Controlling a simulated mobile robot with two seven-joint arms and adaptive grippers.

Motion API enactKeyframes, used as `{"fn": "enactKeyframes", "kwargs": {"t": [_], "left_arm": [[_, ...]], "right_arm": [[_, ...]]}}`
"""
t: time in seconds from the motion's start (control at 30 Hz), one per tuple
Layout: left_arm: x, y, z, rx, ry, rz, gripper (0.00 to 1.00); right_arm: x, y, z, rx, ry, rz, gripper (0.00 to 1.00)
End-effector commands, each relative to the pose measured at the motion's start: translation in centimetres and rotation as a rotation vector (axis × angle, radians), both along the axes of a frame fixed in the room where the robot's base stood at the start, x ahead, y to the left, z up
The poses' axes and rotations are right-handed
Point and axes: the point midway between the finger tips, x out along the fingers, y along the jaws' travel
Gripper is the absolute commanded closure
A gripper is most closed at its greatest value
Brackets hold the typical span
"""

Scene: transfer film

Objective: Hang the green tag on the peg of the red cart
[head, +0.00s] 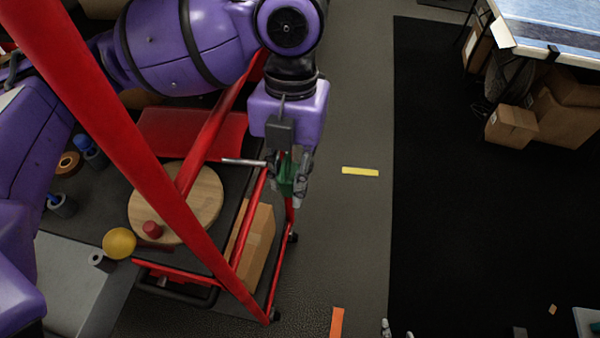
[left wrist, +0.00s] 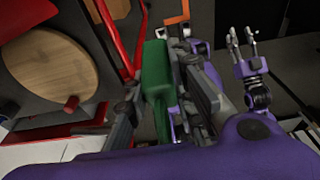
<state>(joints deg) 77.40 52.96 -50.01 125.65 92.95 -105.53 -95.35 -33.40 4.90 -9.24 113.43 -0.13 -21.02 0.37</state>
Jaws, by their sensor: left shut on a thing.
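The red cart (head: 225,265) stands at the left of the head view, with its slanted red tubes around a lower deck. Its peg (head: 243,162) looks like a thin silver rod pointing right toward my left gripper. My left gripper (head: 289,170) is shut on the green tag (head: 287,187), close to the peg's right end. Whether the tag is around the peg or only beside it is hidden by the fingers. The tag (left wrist: 156,75) shows upright between the fingers in the left wrist view. My right gripper (left wrist: 241,35) is open and empty there.
A round wooden board (head: 200,205) with a red knob and a cardboard box (head: 258,240) are at the cart.

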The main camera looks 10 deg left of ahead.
Motion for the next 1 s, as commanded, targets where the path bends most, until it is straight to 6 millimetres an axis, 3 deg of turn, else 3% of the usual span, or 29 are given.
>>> {"fn": "enactKeyframes", "kwargs": {"t": [0.63,1.0], "left_arm": [[0.1,4.0,-0.5,0.001,0.0,0.002,1.0],[0.2,5.2,-1.1,0.003,-0.001,0.001,1.0]], "right_arm": [[0.0,0.2,-1.2,0.002,0.002,-0.005,0.6],[0.8,0.1,-0.3,0.001,-0.013,-0.003,0.6]]}}
